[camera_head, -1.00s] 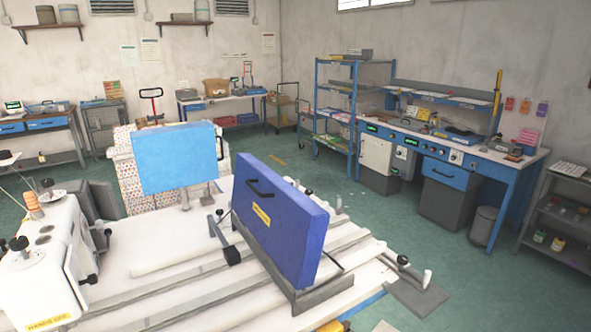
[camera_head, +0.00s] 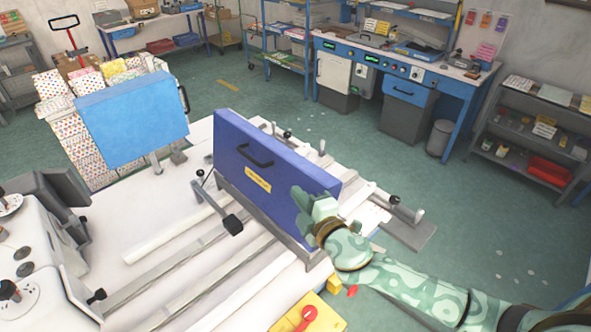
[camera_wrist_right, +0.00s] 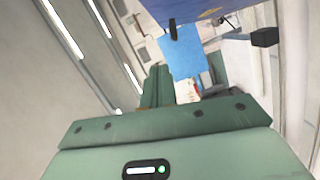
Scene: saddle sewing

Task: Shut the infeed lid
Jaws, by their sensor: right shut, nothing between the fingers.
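A dark blue lid (camera_head: 240,150) with a black handle and a yellow label stands raised on edge on the white machine table. A light blue lid (camera_head: 130,120) with a dark handle at its edge stands raised behind it to the left. Which one is the infeed lid is not marked legibly. My right gripper (camera_head: 306,200) is shut and empty, by the right end of the dark blue lid; whether it touches is unclear. The wrist view shows the light blue lid (camera_wrist_right: 185,60) ahead and part of the dark blue lid (camera_wrist_right: 190,8) at the top. My left gripper is not in view.
The white sewing head (camera_head: 30,250) stands at the left. A dark lever with a block (camera_head: 232,224) lies before the dark blue lid. Rails cross the machine table (camera_head: 160,200). A yellow box with a red knob (camera_head: 308,315) is at the front edge. Floor at the right is free.

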